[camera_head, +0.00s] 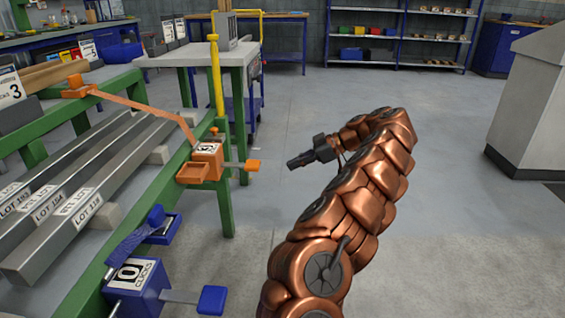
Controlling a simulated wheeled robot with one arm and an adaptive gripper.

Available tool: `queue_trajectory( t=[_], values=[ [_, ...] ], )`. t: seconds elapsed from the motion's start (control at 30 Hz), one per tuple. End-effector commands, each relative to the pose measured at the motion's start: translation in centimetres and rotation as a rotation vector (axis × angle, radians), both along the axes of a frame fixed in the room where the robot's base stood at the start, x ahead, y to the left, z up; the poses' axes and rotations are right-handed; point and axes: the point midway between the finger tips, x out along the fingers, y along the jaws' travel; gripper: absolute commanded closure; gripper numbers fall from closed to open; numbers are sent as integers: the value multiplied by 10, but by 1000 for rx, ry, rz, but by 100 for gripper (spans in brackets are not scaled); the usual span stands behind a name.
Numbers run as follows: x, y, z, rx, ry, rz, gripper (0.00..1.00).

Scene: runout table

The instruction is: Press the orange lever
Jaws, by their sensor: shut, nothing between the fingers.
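The orange lever (252,165) has an orange paddle on a short grey bar. The bar sticks out to the right from an orange box (207,155) on the green edge of the runout table (222,200). My gripper (289,164) is dark and shut, with nothing in it. It points left and appears a little to the right of the orange paddle, with a gap between them in the picture. How far apart they are in depth I cannot tell.
A blue lever (212,299) sticks out from a blue box (138,285) nearer to me on the same table edge. Grey metal bars (105,200) lie on the table. A yellow post (216,75) stands behind the orange box. The floor (320,105) beyond my gripper is clear.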

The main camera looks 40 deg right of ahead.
Motion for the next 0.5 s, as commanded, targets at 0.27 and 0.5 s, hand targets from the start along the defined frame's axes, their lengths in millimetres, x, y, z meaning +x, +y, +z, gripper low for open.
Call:
queue_trajectory(
  t=[0.27,0.5],
  values=[
    [-9,-7,2,1,1,3,100],
    [-9,-7,2,1,1,2,100]
  ],
)
